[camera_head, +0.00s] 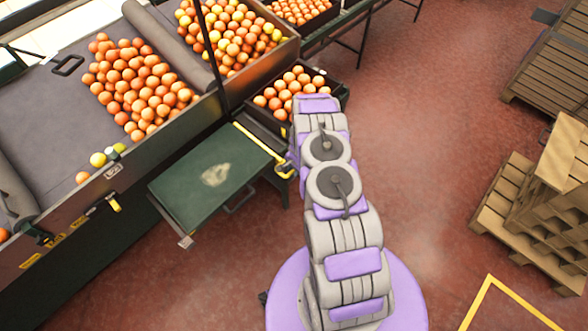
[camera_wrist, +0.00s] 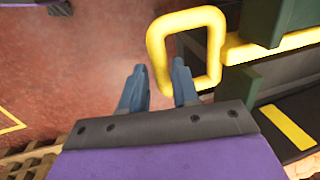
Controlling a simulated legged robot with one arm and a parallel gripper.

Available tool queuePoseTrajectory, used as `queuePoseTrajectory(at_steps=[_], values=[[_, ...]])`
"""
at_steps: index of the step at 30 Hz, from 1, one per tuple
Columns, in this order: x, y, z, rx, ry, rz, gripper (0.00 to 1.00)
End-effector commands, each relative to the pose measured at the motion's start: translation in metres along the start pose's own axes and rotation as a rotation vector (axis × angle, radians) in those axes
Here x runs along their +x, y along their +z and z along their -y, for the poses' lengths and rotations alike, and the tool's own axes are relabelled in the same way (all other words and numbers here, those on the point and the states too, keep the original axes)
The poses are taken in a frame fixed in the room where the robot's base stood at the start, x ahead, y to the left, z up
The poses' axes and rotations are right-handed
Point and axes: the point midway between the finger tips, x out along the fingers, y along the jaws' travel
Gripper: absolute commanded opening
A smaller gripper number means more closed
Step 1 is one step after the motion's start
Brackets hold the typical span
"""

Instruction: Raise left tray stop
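A yellow bar (camera_head: 258,142) ends in a loop handle (camera_head: 285,172) at the right edge of the green tray (camera_head: 195,185). I take this bar to be the tray stop. In the wrist view the loop handle (camera_wrist: 187,20) stands just beyond my gripper (camera_wrist: 158,70). The two blue fingers are apart, with the loop's near-left side showing between their tips. I cannot tell whether they touch it. In the head view my gripper is mostly hidden by my arm, close to the loop.
A crate of oranges (camera_head: 325,83) stands behind the tray. The sorting bin (camera_head: 60,110) holds oranges at the left. Wooden pallets (camera_head: 520,215) stand at the right. The red floor (camera_head: 430,130) between is clear.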

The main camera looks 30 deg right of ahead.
Motion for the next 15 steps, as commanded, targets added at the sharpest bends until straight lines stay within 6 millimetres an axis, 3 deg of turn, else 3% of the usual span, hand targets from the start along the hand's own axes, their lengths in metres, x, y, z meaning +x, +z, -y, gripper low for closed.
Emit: queuePoseTrajectory(at_steps=[9,15], values=[[-0.0008,0.0041,0.0017,-0.003,0.002,-0.003,0.0],[-0.0004,0.0043,0.0016,-0.004,0.002,0.002,0.0]])
